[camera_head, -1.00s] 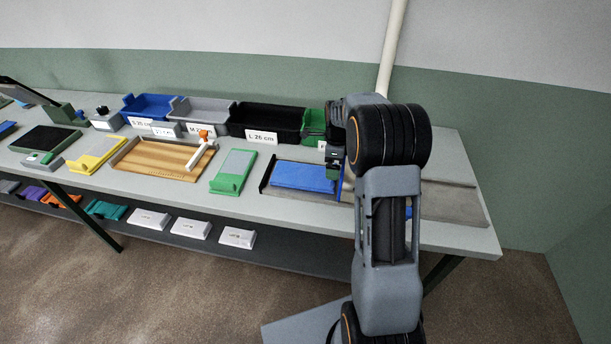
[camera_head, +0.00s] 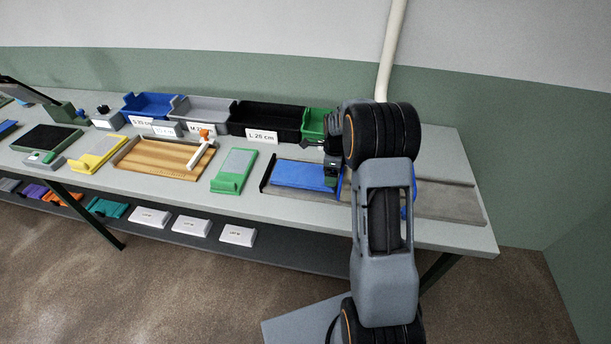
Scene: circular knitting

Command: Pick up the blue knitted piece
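The blue knitted piece (camera_head: 298,174) lies flat on a dark-edged grey board (camera_head: 265,184) toward the right of the table. Its right end is hidden behind my arm. My gripper (camera_head: 331,178) is pointed down at the right part of the piece. It appears to be at or just above the cloth; I cannot tell whether it touches. The fingertips are small and dark, so I cannot tell whether they are open or shut. Small blue patches show beside my arm link; I cannot tell what they belong to.
A green block with a grey plate (camera_head: 234,172) and a wooden board (camera_head: 160,158) are left of the piece. Blue (camera_head: 152,106), grey (camera_head: 203,110) and black (camera_head: 265,118) bins line the back. A grey mat (camera_head: 448,200) lies at the right.

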